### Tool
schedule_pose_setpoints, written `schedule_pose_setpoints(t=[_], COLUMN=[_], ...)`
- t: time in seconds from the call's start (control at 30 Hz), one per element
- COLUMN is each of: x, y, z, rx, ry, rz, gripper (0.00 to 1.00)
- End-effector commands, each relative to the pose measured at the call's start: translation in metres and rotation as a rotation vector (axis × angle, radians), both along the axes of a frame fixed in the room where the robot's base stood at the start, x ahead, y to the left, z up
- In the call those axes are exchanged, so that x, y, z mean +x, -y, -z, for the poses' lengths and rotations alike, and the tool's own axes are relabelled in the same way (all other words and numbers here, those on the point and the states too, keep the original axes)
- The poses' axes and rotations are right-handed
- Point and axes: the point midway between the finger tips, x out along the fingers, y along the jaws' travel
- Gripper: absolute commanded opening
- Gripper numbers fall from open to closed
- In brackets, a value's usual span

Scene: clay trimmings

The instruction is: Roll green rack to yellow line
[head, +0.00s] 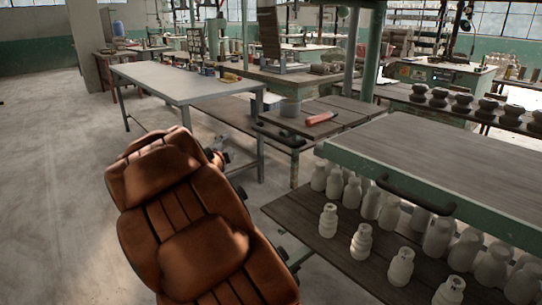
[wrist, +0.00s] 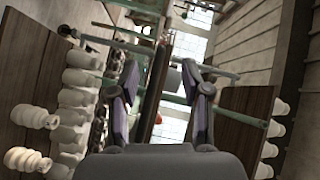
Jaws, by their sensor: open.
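The green rack (head: 430,175) stands at the right in the head view, with a grey-brown plank top and a green edge. A dark bar handle (head: 415,197) is fixed along its near edge. White vases stand underneath on its lower wooden shelf (head: 335,250). My gripper (wrist: 162,68) shows in the wrist view with its two fingers apart. A thin brown board (wrist: 154,95) appears between or behind the fingers; I cannot tell its distance. The gripper does not show in the head view. I see no yellow line in either view.
A brown leather seat-like shape (head: 205,240) fills the lower left foreground. A grey table (head: 185,82) and a lower wooden bench (head: 330,110) with a red tool (head: 321,118) stand behind. Dark pots (head: 461,103) line a bench at the right. The concrete floor (head: 50,160) is clear at the left.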

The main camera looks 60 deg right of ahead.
Motion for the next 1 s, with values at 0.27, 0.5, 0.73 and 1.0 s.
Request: schedule_pose_setpoints(t=[0.27,0.5,0.73,1.0], x=[-0.061,-0.075,-0.072,-0.069], y=[0.065,0.078,0.097,0.124], z=[0.020,0.017,0.012,0.007], rx=[-0.170,-0.210,-0.211,-0.210], ry=[0.232,0.277,0.277,0.275], rz=[0.272,0.323,0.321,0.320], gripper=[0.47,0.47,0.47,0.47])
